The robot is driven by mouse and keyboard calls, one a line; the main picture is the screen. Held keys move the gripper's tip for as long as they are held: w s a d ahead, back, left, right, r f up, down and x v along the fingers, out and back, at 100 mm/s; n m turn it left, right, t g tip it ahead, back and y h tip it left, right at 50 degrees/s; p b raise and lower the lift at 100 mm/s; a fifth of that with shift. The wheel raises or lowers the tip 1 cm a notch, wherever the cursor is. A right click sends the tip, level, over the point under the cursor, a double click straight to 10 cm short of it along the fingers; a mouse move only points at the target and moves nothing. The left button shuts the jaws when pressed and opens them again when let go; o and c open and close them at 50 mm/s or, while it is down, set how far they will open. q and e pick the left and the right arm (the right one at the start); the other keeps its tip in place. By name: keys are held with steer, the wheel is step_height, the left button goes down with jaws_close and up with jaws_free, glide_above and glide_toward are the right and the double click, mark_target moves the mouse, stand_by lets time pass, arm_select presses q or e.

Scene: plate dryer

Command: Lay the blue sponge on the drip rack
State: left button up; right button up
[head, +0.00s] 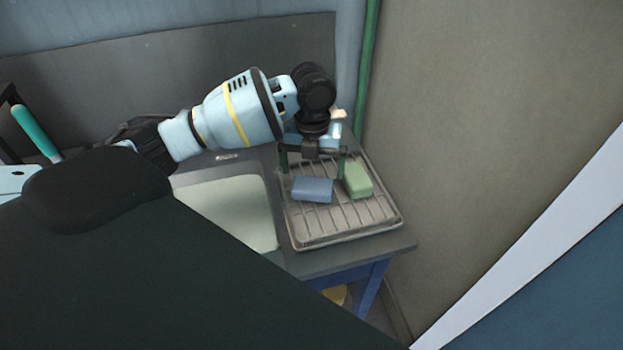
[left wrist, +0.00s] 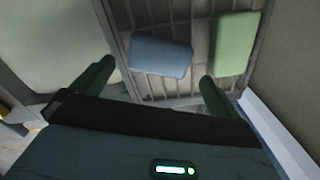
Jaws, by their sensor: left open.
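The blue sponge (head: 312,190) lies on the drip rack (head: 345,232), toward its left side. It also shows in the left wrist view (left wrist: 160,56), on the slats of the rack (left wrist: 172,88). My left gripper (head: 313,168) is open above the rack, close to the sponge, with nothing held. In the left wrist view its two green fingers (left wrist: 152,78) are spread wide, with the sponge beyond and between them, and I see no contact. My right gripper is not in view.
A green sponge (head: 357,180) lies on the rack just right of the blue one. A pale sink basin (head: 232,210) is left of the rack. A wall (head: 470,120) rises on the right, and a green pipe (head: 368,70) stands behind. The rack's front part is bare.

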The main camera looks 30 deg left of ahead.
mark_target(313, 184)
arm_select(q)
step_height(313, 184, up, 6)
stand_by(0.5)
